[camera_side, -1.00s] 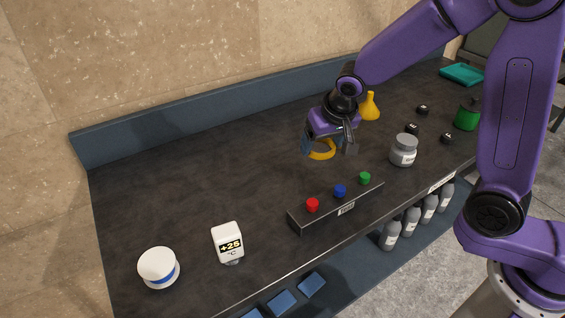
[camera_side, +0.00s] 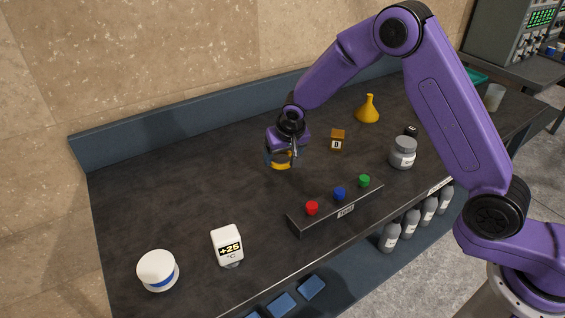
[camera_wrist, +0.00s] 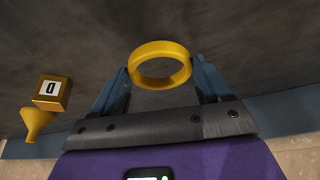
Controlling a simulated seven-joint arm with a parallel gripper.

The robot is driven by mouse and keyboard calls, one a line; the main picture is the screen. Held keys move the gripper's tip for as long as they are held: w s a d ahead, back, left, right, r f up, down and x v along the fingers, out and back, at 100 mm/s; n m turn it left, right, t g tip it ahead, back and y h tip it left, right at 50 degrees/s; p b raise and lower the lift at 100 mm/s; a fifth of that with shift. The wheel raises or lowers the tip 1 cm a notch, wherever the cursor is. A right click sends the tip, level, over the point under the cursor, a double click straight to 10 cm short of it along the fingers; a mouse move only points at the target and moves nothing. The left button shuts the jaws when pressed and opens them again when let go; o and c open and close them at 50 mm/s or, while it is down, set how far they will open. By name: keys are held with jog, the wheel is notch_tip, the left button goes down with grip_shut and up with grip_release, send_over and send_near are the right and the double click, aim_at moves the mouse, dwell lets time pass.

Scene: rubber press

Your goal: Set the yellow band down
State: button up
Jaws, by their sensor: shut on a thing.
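The yellow band (camera_side: 280,166) is a plain ring. My gripper (camera_side: 283,158) is shut on it, over the back middle of the dark bench. In the wrist view the band (camera_wrist: 160,46) sits between the two blue fingers of my gripper (camera_wrist: 161,72), one finger at each side of it. The middle of the ring is open, with only the dark bench top seen through it. I cannot tell how high the band is above the bench.
An orange lettered block (camera_side: 337,143) and a yellow funnel (camera_side: 368,110) stand to the right. A button box (camera_side: 335,212) lies in front, with a grey jar (camera_side: 403,153) beyond it. A thermometer display (camera_side: 227,243) and white pot (camera_side: 158,269) stand front left.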

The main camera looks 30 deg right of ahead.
aim_at(282, 173)
jog(key=shift+f, duration=1.5)
jog(key=shift+f, duration=0.2)
jog(key=o, duration=1)
jog(key=shift+r, duration=0.1)
jog(key=v, duration=1.2)
jog(key=shift+a+r, duration=0.1)
jog(key=shift+r, duration=0.05)
